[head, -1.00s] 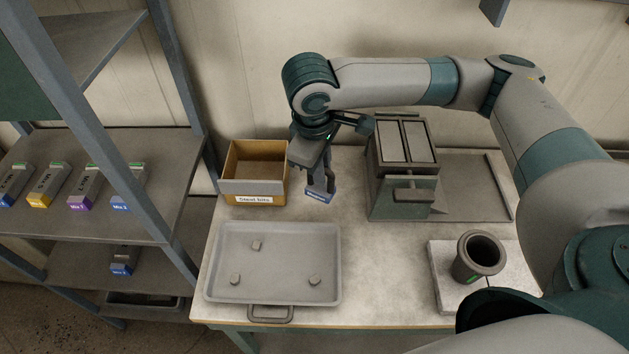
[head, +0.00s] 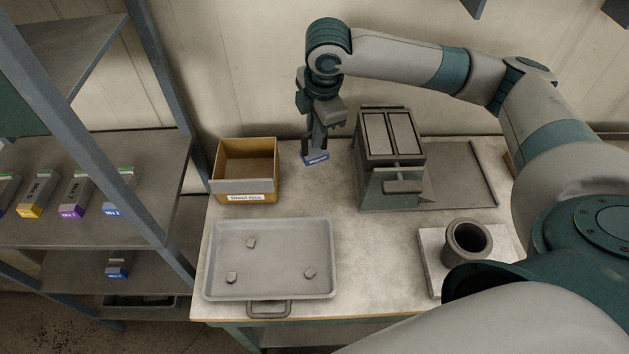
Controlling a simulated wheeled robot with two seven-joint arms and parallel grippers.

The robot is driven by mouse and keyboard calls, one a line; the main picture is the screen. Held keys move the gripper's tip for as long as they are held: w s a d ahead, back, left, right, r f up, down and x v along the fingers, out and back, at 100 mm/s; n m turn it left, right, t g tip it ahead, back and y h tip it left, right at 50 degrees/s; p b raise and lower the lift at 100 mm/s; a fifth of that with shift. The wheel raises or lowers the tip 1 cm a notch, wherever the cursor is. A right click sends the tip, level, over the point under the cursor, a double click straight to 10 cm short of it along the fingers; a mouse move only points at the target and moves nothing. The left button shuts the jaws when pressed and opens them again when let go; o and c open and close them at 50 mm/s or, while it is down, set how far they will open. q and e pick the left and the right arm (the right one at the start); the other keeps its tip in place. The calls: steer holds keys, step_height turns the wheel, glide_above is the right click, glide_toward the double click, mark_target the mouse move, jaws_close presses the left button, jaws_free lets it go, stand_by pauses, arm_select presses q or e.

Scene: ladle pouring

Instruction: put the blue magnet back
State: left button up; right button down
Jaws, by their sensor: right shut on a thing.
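The blue magnet (head: 316,158) has a blue labelled face at its lower end and a dark grey upper part. My right gripper (head: 318,130) is shut on its upper part and points down. The magnet is upright at the back of the table, between the steel bits box and the grey two-slot unit. I cannot tell whether its bottom touches the table. My left gripper is not in view.
The cardboard box labelled steel bits (head: 245,184) stands left of the magnet. A grey tray (head: 285,230) with 3 small pieces lies in front. The two-slot unit (head: 388,160) and a dark cup (head: 466,243) are at right. A shelf (head: 150,170) with several labelled blocks stands left.

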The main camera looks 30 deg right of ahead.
mark_target(315, 151)
stand_by(0.3)
step_height(315, 151, down, 5)
steer(key=shift+p, duration=0.85)
steer(key=shift+f, duration=0.65)
step_height(315, 151, down, 3)
steer(key=shift+r+p, duration=0.15)
steer(key=shift+p, duration=0.4)
steer(key=shift+f, duration=0.5)
steer(key=shift+f, duration=0.1)
